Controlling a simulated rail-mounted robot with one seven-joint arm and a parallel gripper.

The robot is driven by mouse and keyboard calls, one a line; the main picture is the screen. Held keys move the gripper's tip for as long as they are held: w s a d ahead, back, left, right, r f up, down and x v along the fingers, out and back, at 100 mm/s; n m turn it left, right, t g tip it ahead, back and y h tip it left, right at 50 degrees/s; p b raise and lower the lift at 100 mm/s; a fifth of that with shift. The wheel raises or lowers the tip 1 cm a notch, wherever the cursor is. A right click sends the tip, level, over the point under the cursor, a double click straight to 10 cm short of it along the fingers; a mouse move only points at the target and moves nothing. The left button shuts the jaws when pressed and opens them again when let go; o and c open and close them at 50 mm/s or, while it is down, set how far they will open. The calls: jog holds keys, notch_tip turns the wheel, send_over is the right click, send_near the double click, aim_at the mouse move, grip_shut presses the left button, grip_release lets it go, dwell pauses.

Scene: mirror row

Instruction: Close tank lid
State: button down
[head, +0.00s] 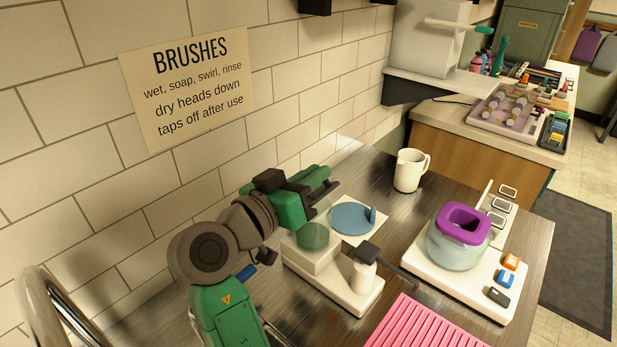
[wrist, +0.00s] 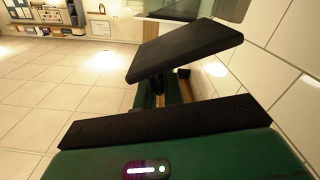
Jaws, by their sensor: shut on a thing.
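A pale see-through tank (head: 457,250) with a purple collar (head: 461,221) stands on a white base at the right of the head view; its top looks open. A flat blue disc with a small upright tab (head: 353,217) lies at the middle of the steel counter; I cannot tell whether either is the tank and lid meant. My gripper (head: 322,192) is above the counter, left of and a little above the blue disc.
A white jug (head: 410,169) stands behind the disc. A white device with a black arm (head: 372,253) stands in front, near a pink ribbed mat (head: 425,326). Orange, blue and black blocks (head: 506,278) sit by the tank. The tiled wall (head: 290,110) is close behind my arm.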

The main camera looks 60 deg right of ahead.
jog(key=shift+f, duration=0.15)
jog(key=c, duration=1.5)
grip_release()
jog(key=shift+w, duration=0.1)
jog(key=p+v, duration=0.1)
jog(key=v, duration=0.6)
jog(key=shift+w+a, duration=0.1)
jog(key=shift+a, duration=0.3)
jog(key=shift+d, duration=0.1)
